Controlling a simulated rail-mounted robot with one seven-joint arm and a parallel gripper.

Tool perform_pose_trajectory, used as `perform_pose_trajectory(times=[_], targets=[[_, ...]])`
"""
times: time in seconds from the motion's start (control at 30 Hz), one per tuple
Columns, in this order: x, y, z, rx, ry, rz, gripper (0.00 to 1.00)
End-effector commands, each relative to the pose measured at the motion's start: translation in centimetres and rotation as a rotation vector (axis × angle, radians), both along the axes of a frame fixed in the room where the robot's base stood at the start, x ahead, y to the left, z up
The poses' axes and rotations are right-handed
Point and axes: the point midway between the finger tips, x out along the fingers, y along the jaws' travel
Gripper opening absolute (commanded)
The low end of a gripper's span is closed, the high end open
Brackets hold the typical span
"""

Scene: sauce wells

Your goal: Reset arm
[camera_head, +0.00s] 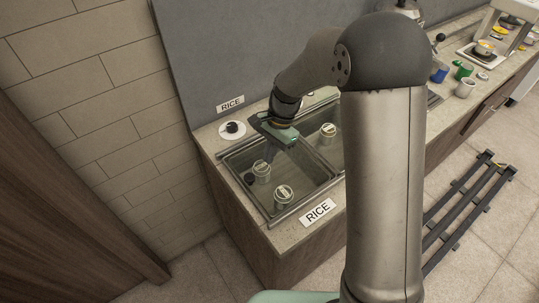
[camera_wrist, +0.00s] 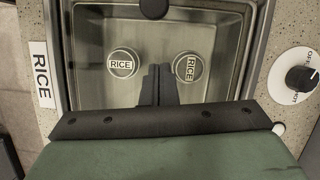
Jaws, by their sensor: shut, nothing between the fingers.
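My gripper (camera_head: 268,150) hangs over the left metal well (camera_head: 230,165) in the head view. In the wrist view my gripper (camera_wrist: 159,72) has its two dark fingers together with nothing between them. Two round containers labelled RICE stand in that well. In the wrist view one container (camera_wrist: 123,63) is left of the fingertips and the other (camera_wrist: 188,66) is just right of them. The gripper appears apart from both. The head view shows these containers too, one at the front (camera_head: 284,193) and one further left (camera_head: 262,170).
Another container (camera_head: 327,132) stands in the neighbouring well, partly hidden by my arm. RICE labels mark the wall (camera_head: 230,103) and counter front (camera_head: 317,211). A black knob (camera_head: 232,128) sits at the back left. Mugs (camera_head: 463,70) stand further right. A dark rack (camera_head: 458,215) lies on the floor.

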Motion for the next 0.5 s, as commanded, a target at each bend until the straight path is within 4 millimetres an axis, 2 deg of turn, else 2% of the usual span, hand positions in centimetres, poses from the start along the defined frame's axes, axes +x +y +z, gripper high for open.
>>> perform_pose_trajectory(times=[0.03, 0.2, 0.33, 0.5], targets=[[0.5, -0.1, 1.4, 0.003, -0.013, 0.002, 0.00], [1.3, -1.0, 5.0, 0.001, -0.011, 0.000, 0.00], [1.8, -1.6, 7.1, 0.000, -0.010, 0.000, 0.00], [2.1, -1.9, 8.5, 0.000, -0.009, 0.000, 0.00]])
